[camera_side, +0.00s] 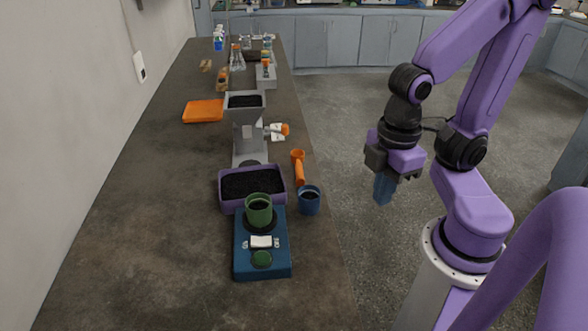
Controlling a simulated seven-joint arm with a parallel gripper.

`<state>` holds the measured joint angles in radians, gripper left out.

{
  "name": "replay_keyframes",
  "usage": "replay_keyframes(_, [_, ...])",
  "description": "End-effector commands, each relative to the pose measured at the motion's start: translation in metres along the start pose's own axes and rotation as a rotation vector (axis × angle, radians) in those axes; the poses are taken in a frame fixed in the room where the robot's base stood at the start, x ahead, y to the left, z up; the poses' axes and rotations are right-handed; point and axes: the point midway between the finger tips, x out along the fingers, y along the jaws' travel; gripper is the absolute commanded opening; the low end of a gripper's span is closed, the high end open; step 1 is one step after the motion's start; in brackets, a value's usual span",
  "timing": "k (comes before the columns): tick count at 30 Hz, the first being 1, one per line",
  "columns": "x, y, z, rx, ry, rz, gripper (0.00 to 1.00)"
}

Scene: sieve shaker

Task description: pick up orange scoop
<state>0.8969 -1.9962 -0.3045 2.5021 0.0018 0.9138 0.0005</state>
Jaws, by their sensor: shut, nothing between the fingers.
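The orange scoop (298,168) lies on the bench near its right edge, beside the purple tray and just behind the blue cup. Its wider end points away from the camera. My gripper (383,190) hangs in the air to the right of the bench, over the floor. Its blue fingers point down and are shut, with nothing between them. It is well apart from the scoop.
A blue cup (309,200) stands close in front of the scoop. A purple tray (226,193) of dark grains, a blue scale (245,262) with a green cup (258,210), and a grey hopper machine (246,125) stand left. An orange flat item (203,111) lies farther back.

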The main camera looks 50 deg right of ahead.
Motion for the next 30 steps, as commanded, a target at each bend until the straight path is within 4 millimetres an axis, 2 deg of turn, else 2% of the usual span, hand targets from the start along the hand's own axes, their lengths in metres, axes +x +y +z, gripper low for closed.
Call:
replay_keyframes(14, [0.0, 0.0, 0.0, 0.0, 0.0, 0.0, 0.0])
replay_keyframes(15, [0.0, 0.0, 0.0, 0.0, 0.0, 0.0, 0.07])
replay_keyframes(19, [0.0, 0.0, 0.0, 0.0, 0.0, 0.0, 0.49])
replay_keyframes(20, [0.0, 0.0, 0.0, 0.0, 0.0, 0.0, 0.55])
replay_keyframes(30, [-0.0006, 0.0028, -0.0028, 0.022, -0.001, 0.0, 0.55])
